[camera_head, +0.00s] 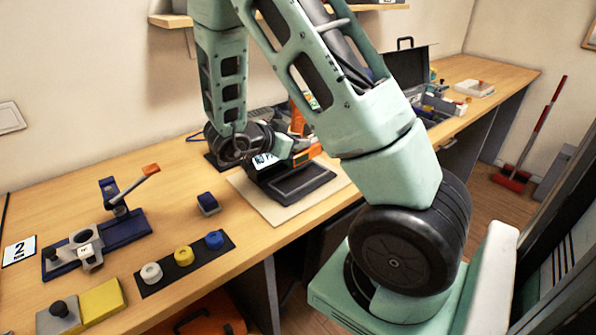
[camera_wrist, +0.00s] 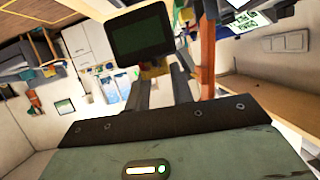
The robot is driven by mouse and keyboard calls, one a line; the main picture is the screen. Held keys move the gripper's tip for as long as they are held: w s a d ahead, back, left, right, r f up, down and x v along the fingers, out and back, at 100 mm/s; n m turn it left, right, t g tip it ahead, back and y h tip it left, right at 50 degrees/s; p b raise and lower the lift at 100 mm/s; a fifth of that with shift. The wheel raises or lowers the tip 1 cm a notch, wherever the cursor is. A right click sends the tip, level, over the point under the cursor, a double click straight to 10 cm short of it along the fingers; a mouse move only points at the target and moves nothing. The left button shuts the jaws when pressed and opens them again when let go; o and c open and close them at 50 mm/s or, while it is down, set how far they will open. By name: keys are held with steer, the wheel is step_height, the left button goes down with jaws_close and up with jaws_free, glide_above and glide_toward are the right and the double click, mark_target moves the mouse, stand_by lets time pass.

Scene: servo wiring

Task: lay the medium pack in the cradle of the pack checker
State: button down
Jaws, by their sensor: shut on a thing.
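My gripper (camera_wrist: 160,88) is shut on a dark rectangular block, which I take to be the medium pack (camera_wrist: 142,35); it shows beyond the fingertips in the wrist view. In the head view, my gripper (camera_head: 293,152) is above the back of the pack checker (camera_head: 302,187), with orange and dark parts at its fingers. The checker is a black unit with a recessed tray in front and a small lit display (camera_head: 264,160), partly covered by my wrist. The pack is apart from the tray floor, as far as I can see. My arm hides part of the area behind.
The checker stands on a pale mat (camera_head: 252,203). An orange post (camera_wrist: 207,60) rises close to the gripper. An open case (camera_head: 410,68) stands farther right.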

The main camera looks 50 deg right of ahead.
mark_target(297, 161)
steer(key=shift+f, duration=3.25)
steer(key=shift+f, duration=0.1)
steer(key=c, duration=1.2)
jaws_free()
steer(key=shift+r, duration=0.2)
steer(key=v, duration=1.2)
steer(key=shift+b, duration=0.45)
